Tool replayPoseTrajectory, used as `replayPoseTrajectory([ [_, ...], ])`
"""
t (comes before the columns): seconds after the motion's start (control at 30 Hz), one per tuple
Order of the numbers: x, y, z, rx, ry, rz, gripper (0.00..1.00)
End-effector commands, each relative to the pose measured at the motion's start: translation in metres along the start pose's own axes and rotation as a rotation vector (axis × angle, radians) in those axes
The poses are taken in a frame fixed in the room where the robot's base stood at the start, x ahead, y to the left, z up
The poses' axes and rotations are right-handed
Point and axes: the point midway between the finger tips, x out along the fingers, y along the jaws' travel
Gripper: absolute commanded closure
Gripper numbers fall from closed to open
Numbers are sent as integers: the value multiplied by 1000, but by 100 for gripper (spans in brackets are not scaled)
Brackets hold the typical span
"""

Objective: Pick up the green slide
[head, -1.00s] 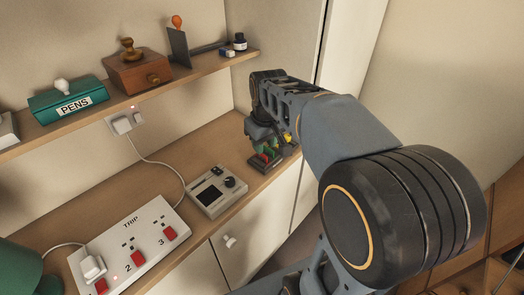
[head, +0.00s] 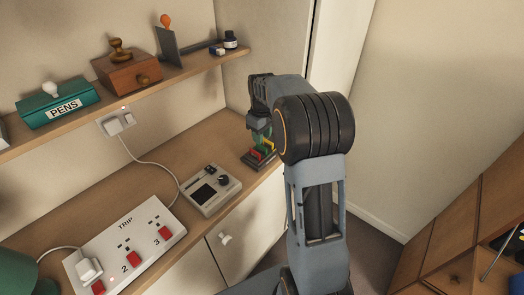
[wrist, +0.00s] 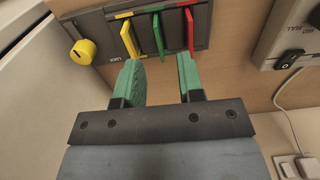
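The green slide (wrist: 158,33) is an upright green tab on a dark panel (wrist: 205,25) in the wrist view. A yellow slide (wrist: 130,38) stands to its left and a red slide (wrist: 190,30) to its right. My gripper (wrist: 159,66) is open and empty, its green-padded fingers apart. The green slide lies ahead of the gap between the fingertips, not between the pads. In the head view my gripper (head: 262,136) is just above the panel (head: 257,163), and my arm and gripper partly hide the slides.
A yellow knob (wrist: 82,52) sits at the panel's left end. A grey device (head: 212,189) with a screen and a white switched power strip (head: 125,250) share the desk. A shelf (head: 120,106) holding a pens box (head: 57,103) runs above. Bare desk lies behind the grey device.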

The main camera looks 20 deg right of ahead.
Motion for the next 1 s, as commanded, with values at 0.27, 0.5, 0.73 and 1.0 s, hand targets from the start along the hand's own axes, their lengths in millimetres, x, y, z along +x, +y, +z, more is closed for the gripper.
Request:
replayPoseTrajectory([
  [0.27, 20, 0, -1, 0, -2, -2, 65],
  [0.5, 49, 1, -2, 0, 0, 0, 65],
  [0.73, 57, 1, -3, 0, 1, 1, 65],
  [1.0, 57, 1, -3, 0, 1, 1, 77],
])
